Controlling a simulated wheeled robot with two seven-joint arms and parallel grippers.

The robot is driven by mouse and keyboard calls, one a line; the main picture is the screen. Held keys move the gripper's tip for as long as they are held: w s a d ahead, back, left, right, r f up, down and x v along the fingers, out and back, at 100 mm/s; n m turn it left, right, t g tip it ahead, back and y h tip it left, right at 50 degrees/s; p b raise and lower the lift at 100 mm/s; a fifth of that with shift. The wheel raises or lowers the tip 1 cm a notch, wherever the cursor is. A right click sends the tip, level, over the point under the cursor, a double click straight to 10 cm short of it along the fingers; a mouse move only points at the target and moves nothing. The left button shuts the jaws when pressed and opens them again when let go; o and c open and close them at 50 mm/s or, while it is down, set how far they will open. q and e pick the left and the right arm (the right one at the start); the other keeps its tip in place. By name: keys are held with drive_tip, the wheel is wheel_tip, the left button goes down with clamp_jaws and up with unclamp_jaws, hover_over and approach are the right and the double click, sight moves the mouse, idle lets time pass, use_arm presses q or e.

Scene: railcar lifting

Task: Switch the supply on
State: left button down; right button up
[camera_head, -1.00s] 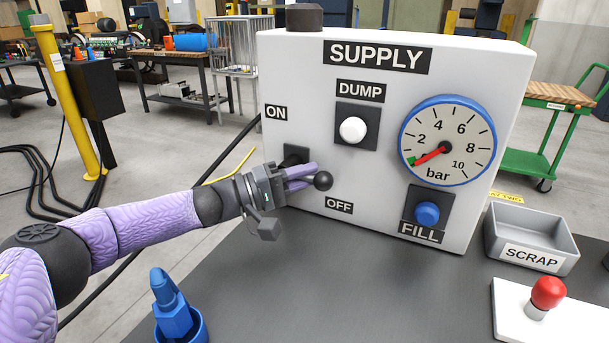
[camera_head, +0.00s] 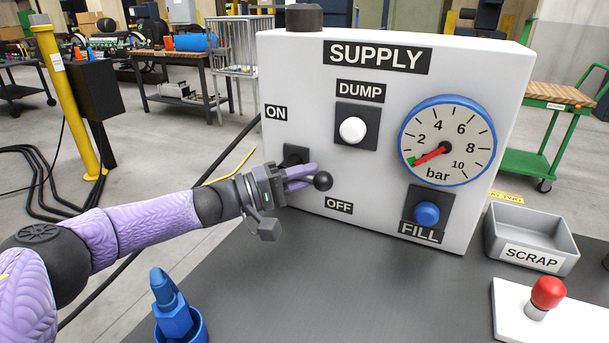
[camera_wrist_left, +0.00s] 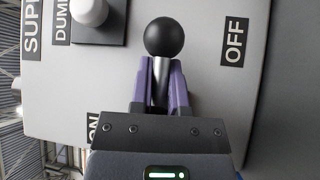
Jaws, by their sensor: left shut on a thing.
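The white supply box (camera_head: 300,75) stands on the dark table, with a SUPPLY label at its top. Its lever ends in a black ball knob (camera_head: 323,181), between the ON label (camera_head: 276,113) above and the OFF label (camera_head: 339,206) below. My left gripper (camera_head: 302,176) is shut on the lever, just behind the knob. In the left wrist view the purple fingers grip the metal rod below the black ball (camera_wrist_left: 164,38). The gauge (camera_head: 447,141) has its red needle at the low end, by a green mark. The right gripper is not in view.
The box also has a white DUMP button (camera_head: 353,130) and a blue FILL button (camera_head: 427,214). A blue holder (camera_head: 178,315) stands at the front left.

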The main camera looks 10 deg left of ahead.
use_arm(q)
drive_tip(key=shift+f, duration=0.1)
idle(0.3)
drive_tip(key=shift+r+n+t+h, duration=0.3)
drive_tip(key=shift+n+t, duration=0.4)
drive_tip(key=shift+n, duration=0.2)
drive_tip(key=n+t, duration=0.2)
drive_tip(key=n, duration=0.1)
drive_tip(key=shift+a+r+h, duration=0.15)
drive_tip(key=shift+r+h, duration=0.25)
drive_tip(key=shift+a+r+n+t, duration=0.1)
drive_tip(key=shift+r+n+t, duration=0.2)
drive_tip(key=shift+n+t, duration=1)
drive_tip(key=shift+r, duration=0.1)
